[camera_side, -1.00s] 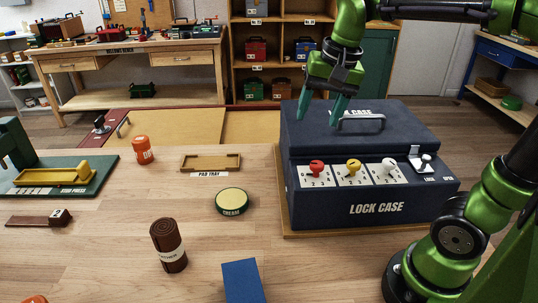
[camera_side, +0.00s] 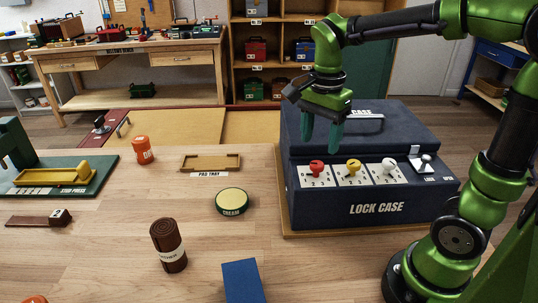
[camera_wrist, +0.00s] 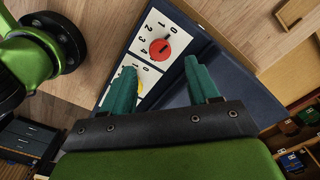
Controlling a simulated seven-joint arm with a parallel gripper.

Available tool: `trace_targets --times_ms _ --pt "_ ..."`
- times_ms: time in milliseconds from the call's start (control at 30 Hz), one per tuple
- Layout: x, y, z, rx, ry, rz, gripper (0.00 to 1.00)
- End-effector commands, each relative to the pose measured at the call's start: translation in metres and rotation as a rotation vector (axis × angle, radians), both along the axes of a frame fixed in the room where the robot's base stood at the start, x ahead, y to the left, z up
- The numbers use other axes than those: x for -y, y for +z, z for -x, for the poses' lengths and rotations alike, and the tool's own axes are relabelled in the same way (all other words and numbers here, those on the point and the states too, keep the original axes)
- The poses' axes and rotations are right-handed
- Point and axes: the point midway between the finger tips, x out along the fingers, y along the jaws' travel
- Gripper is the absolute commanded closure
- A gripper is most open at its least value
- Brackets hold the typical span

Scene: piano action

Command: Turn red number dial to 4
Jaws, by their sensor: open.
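The lock case (camera_side: 375,208) is a dark blue box on the right of the bench. Its front panel carries a red dial (camera_side: 317,168), a yellow dial (camera_side: 353,168) and a white dial (camera_side: 388,168) on white number plates. The red dial also shows in the wrist view (camera_wrist: 160,49), with numbers on its plate; I cannot tell its exact setting. My gripper (camera_side: 321,148) points down above the case's front edge, near the red dial, open and empty. In the wrist view its teal fingers (camera_wrist: 165,92) are apart, and the left one partly hides the yellow dial.
A latch switch (camera_side: 424,164) sits right of the dials, and a handle (camera_side: 360,117) is on the lid.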

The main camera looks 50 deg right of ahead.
Motion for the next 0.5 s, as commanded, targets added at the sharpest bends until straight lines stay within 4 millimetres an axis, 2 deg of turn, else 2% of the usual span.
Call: trace_targets --times_ms 33,200,333,500 --pt "0.0 -0.012 0.001 -0.005 -0.001 -0.001 0.4" --pt "0.0 -0.041 0.001 -0.004 0.001 0.0 0.4" --pt "0.0 -0.054 0.0 -0.002 0.0 -0.001 0.4" --pt "0.0 -0.061 0.0 0.001 0.0 0.0 0.4"
